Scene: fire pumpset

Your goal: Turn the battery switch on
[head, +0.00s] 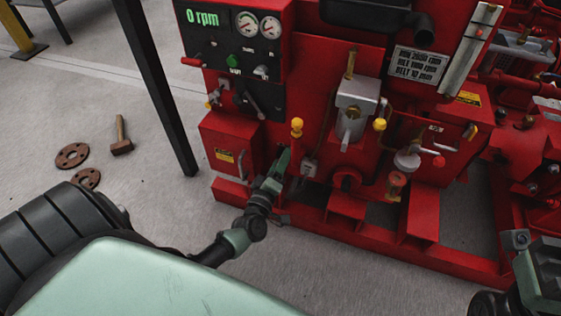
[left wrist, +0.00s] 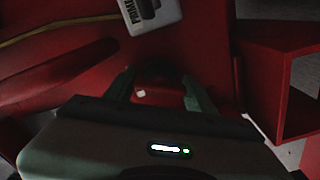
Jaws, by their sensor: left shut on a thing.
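The battery switch appears to be the small red part (left wrist: 157,90) with a white spot, between my left fingers in the left wrist view. My left gripper (head: 282,162) is at the lower front of the red pumpset (head: 330,205), right of a red box with a yellow label. In the left wrist view its two green fingers (left wrist: 158,92) stand on either side of the red part and are shut on it. The head view hides the switch behind the gripper. Only part of my right arm shows at the lower right; its gripper is not clearly visible.
The gauge panel (head: 229,45) reads 0 rpm.

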